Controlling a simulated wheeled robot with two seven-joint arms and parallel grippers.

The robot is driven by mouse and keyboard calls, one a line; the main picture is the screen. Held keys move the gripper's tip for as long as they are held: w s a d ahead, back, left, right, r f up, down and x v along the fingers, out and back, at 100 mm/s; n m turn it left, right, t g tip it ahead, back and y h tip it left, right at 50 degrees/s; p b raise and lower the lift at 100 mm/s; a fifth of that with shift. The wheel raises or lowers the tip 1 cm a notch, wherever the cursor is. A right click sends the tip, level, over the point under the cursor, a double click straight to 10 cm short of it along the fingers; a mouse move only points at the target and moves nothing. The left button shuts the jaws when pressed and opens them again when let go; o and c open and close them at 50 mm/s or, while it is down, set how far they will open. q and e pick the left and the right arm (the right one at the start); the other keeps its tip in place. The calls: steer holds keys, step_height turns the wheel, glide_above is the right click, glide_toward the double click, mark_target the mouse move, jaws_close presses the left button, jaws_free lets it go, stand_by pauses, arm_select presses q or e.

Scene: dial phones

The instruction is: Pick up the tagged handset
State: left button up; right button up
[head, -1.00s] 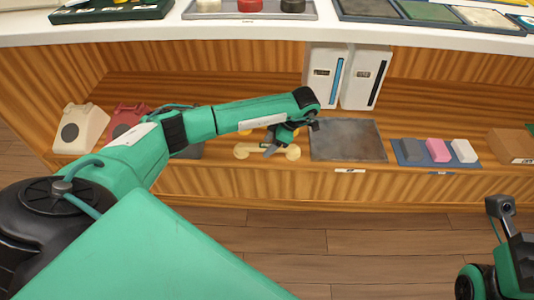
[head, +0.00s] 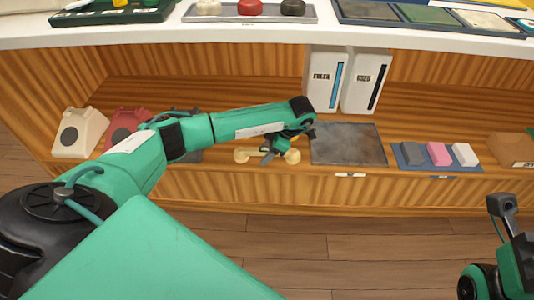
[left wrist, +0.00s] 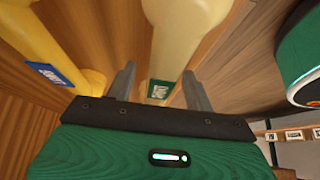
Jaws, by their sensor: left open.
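A pale yellow handset (head: 293,157) lies on the wooden shelf in the head view, its middle hidden by my left gripper (head: 273,149). In the left wrist view, a pale yellow handset with a green tag (left wrist: 168,50) runs between the two fingers of my left gripper (left wrist: 159,72). The fingers are apart, one on each side of it; I cannot tell whether they touch it. A deeper yellow handset (left wrist: 62,45) with a blue tag is left of the fingers. The tag lettering is hard to read. My right gripper is not clearly visible.
A cream phone (head: 80,132) and a red phone (head: 125,125) stand left on the shelf. A dark grey plate (head: 347,144) is right of the handset, with two white boxes behind it. A blue tray (head: 410,161) holds coloured blocks. The white counter (head: 270,35) overhangs above.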

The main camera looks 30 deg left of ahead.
arm_select(q)
jaws_close()
steer(key=shift+r, duration=0.1)
stand_by(0.3)
